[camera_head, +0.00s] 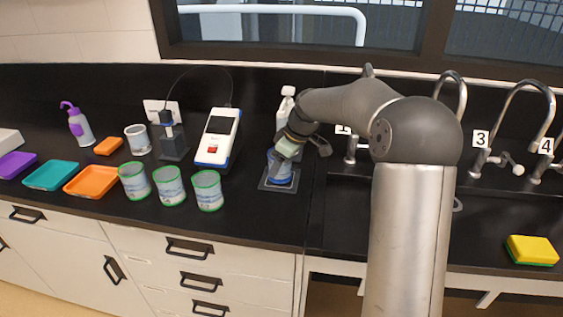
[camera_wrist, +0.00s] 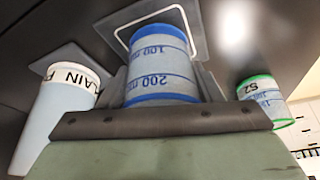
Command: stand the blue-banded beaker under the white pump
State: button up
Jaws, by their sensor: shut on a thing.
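The blue-banded beaker (camera_head: 280,169) is between the fingers of my gripper (camera_head: 287,151), which is shut on it. In the head view it looks upright over a dark square pad (camera_head: 264,185), in front of the white pump bottle (camera_head: 284,107). The wrist view shows the beaker (camera_wrist: 160,72) with its base end against or just above the pad's white outline (camera_wrist: 126,42); I cannot tell whether it touches. The pump bottle, lettered "PLAIN" (camera_wrist: 62,105), stands close beside the beaker there. My gripper hides part of the beaker and bottle in the head view.
Several green-banded beakers (camera_head: 170,186) stand to the left, the closest one (camera_head: 207,191) left of the pad. A white meter (camera_head: 218,137) stands behind them. The sink with taps is to the right, with a yellow sponge (camera_head: 531,249) near its front.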

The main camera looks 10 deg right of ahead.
jog(key=shift+f, duration=0.1)
jog(key=shift+f, duration=0.15)
jog(key=o, duration=1.1)
jog(key=shift+r, duration=0.3)
jog(key=v, duration=1.2)
jog(key=s+a+f+m+g+h, duration=0.1)
jog(key=s+f+m, duration=0.2)
jog(key=s, duration=0.8)
jog(key=s+a+f+m+h, duration=0.1)
jog(key=s+f, duration=0.5)
jog(key=s, duration=0.6)
jog(key=s+a+f+m+g+h, duration=0.1)
jog(key=s+f+m, duration=0.4)
jog(key=s, duration=0.6)
jog(key=shift+s+a+f+m+g, duration=0.15)
jog(key=shift+s+a+m, duration=0.05)
jog(key=shift+a, duration=0.2)
jog(key=shift+s+a+f+m+g, duration=0.15)
jog(key=shift+a+m, duration=0.05)
jog(key=shift+a, duration=0.2)
